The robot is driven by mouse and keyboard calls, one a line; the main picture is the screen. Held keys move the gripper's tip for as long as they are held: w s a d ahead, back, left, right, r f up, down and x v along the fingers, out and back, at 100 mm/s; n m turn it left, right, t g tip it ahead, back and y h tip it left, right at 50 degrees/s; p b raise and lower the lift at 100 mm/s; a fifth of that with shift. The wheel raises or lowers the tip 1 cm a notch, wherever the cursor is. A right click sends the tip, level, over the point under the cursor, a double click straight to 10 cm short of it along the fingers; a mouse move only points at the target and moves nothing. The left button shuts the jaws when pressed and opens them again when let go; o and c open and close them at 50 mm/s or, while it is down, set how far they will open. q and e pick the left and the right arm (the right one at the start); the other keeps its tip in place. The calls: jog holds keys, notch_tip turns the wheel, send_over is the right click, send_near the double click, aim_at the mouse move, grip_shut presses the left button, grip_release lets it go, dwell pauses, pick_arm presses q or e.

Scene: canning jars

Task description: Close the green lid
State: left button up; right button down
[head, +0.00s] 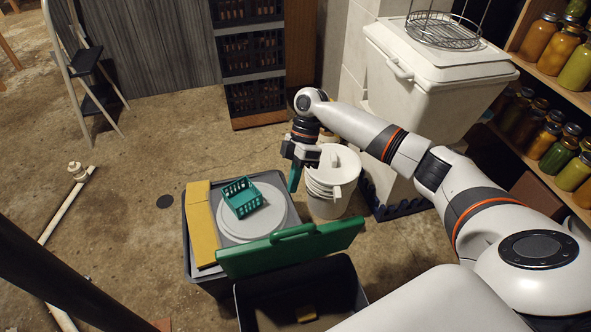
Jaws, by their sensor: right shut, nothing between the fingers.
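The green lid (290,249) has a handle along its top edge. It stands raised and tilted on the far side of a dark open box (350,290) at the bottom of the head view. The box's inside is dark, with a small tan thing low in it. My right gripper (294,182) points down beyond the lid, above and apart from it, beside the white bucket. Its teal fingers are shut with nothing between them. My left gripper is not in view.
A grey bin (190,245) behind the lid holds a yellow block (202,225), a round white lid (266,226) and a green basket (241,197). A white bucket (331,205) stands right of it. A white cooler (425,95) and jar shelves are at right. Floor at left is mostly clear.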

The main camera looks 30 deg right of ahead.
jog(key=s+a+f, duration=0.3)
jog(key=s+f, duration=0.2)
jog(key=shift+f, duration=0.2)
dwell(0.4)
